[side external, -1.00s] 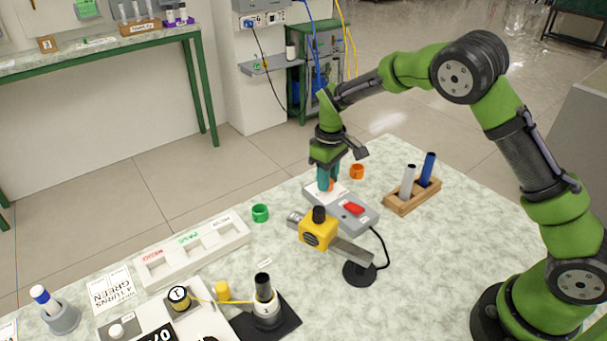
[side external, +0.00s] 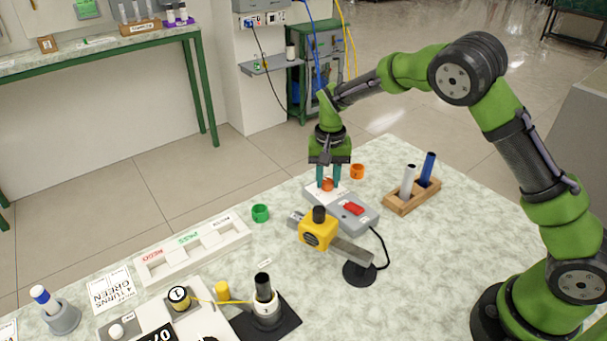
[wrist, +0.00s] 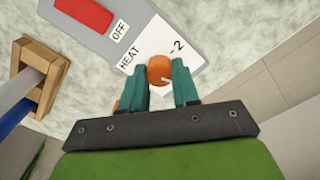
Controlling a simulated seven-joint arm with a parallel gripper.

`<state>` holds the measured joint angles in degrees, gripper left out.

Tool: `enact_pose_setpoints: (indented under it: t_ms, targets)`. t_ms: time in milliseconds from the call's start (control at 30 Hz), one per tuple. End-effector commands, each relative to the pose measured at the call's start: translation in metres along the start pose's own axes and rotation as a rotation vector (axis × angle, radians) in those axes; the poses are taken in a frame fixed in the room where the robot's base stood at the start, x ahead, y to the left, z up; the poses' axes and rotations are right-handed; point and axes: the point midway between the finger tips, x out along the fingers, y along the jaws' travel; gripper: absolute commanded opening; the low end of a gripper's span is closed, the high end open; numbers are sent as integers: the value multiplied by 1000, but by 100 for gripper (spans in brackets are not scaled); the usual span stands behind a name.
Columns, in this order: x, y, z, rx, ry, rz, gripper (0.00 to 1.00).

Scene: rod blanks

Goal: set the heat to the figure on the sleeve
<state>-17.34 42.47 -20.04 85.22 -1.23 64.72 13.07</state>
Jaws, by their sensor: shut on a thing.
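A grey heater box (side external: 362,219) with a white HEAT panel (wrist: 155,43) sits on the table. My gripper (side external: 328,185) points down over the panel, its teal fingers shut on the round orange heat knob (wrist: 160,69). The knob has a pale pointer line; its exact setting is hard to tell. A "-2" mark (wrist: 177,46) shows on the panel; other figures are not visible. An orange sleeve (side external: 357,171) stands behind the box, and a green sleeve (side external: 260,213) stands to its left. I cannot read a figure on either.
The box's red switch (side external: 354,208) has an OFF label (wrist: 119,33) beside it. A yellow clamp-like device (side external: 318,235) stands in front. A wooden rack (side external: 405,208) holds a white and a blue rod at right. A white tray (side external: 165,272) with marked compartments lies left.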

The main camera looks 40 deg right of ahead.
Motion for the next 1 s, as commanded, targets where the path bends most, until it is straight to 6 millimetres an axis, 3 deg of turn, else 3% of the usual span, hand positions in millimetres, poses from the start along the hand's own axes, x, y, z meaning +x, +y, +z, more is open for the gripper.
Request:
enact_pose_setpoints:
  t_ms: [400,1000]
  targets:
    - [-2,0,-1,235,2,-2,0]
    - [-2,0,-1,283,2,-2,0]
